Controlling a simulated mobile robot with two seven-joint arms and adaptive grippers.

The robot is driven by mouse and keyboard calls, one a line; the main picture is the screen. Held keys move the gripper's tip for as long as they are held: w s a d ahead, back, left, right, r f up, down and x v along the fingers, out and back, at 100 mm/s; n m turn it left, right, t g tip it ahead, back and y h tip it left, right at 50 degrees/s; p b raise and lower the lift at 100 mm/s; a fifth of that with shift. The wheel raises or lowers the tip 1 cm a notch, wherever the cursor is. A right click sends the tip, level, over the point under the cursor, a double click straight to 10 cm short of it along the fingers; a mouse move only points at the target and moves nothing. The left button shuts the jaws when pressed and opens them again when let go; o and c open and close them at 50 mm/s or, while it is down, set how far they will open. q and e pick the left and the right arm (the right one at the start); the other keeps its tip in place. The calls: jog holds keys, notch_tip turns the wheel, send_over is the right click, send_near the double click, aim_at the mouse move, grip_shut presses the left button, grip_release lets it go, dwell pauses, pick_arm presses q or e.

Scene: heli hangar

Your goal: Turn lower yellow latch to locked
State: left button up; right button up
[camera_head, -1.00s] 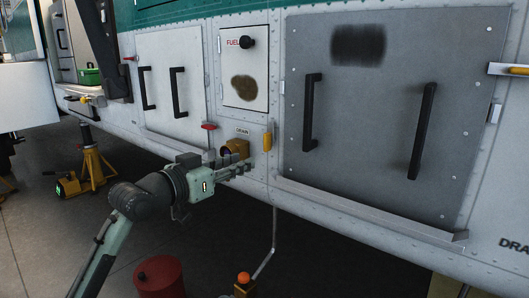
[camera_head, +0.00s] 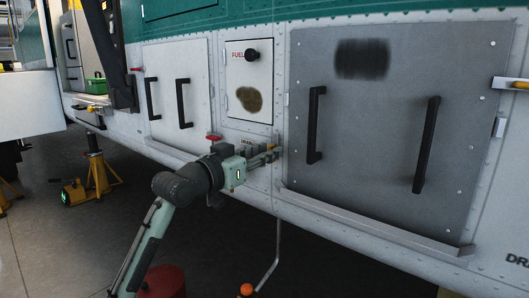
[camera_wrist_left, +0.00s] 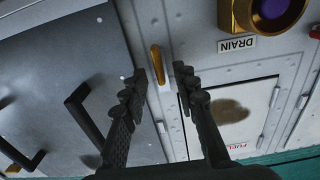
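The lower yellow latch (camera_wrist_left: 157,66) is a small upright-looking handle on the pale hull strip beside the grey panel in the left wrist view. In the head view only a bit of yellow (camera_head: 270,147) shows, mostly hidden behind my gripper. My left gripper (camera_head: 273,153) reaches the hull there from the left. My right gripper is not in view.
The grey panel (camera_head: 385,120) with black handles is right of the gripper. Above is the FUEL door (camera_head: 248,85); a red latch (camera_head: 214,137) sits left. The brass drain fitting (camera_wrist_left: 268,12) is close by. Another yellow latch (camera_head: 512,84) is at far right. A yellow jack (camera_head: 95,170) stands left.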

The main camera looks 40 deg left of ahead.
pick_arm(q)
grip_shut()
dwell(0.3)
jog(key=shift+s+d+f+m+p, duration=0.15)
jog(key=shift+m+p, duration=1)
jog(key=shift+m, duration=1.85)
jog(key=shift+w+d+f+m+p, duration=0.2)
jog(key=shift+m+p, duration=0.9)
jog(key=shift+m, duration=1.9)
jog(key=shift+s+d+f+m+p, duration=0.25)
jog(key=shift+m+p, duration=0.9)
jog(key=shift+m, duration=1.85)
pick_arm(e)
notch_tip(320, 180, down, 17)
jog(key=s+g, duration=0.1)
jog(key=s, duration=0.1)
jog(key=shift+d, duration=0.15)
pick_arm(q)
jog(key=shift+w+f, duration=0.1)
